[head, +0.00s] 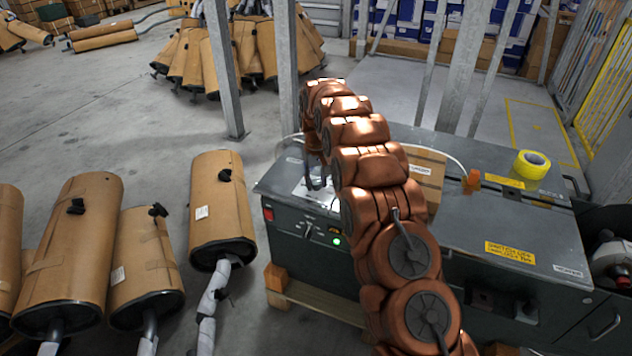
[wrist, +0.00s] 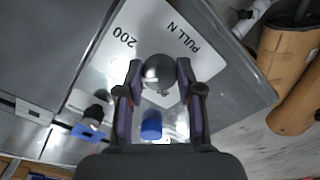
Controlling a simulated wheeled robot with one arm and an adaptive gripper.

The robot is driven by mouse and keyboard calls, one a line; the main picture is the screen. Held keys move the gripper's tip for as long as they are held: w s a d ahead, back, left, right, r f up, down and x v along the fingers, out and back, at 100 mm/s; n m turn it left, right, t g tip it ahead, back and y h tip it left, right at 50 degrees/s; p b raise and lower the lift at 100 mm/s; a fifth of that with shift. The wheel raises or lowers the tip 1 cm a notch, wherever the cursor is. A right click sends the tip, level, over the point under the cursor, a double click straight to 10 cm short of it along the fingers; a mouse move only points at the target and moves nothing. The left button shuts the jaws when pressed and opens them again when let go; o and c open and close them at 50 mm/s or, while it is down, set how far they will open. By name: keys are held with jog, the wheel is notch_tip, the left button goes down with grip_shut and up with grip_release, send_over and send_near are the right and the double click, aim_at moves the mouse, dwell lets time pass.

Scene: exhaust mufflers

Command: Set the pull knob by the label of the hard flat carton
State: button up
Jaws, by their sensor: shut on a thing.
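In the wrist view my gripper (wrist: 158,76) is shut on a dark round knob (wrist: 159,68), with one finger on each side of it. The knob sits over a white label plate (wrist: 112,58) printed "PULL N" and "200". The plate also shows in the head view (head: 312,193) on the left end of the machine top, where my arm hides most of the gripper and the knob. A brown flat carton (head: 427,172) lies on the machine top, partly behind my arm. The knob's exact setting cannot be read.
A second dark knob (wrist: 96,112) and a blue part (wrist: 151,124) are near my gripper. Yellow tape (head: 531,164) lies on the machine (head: 500,222). Wrapped mufflers (head: 219,205) stand at left; metal posts (head: 222,70) rise behind.

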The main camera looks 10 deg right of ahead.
aim_at(316, 181)
dwell(0.3)
jog(key=o, duration=1.2)
jog(key=shift+c, duration=0.2)
jog(key=shift+r, duration=0.1)
notch_tip(316, 181, up, 12)
dwell(0.3)
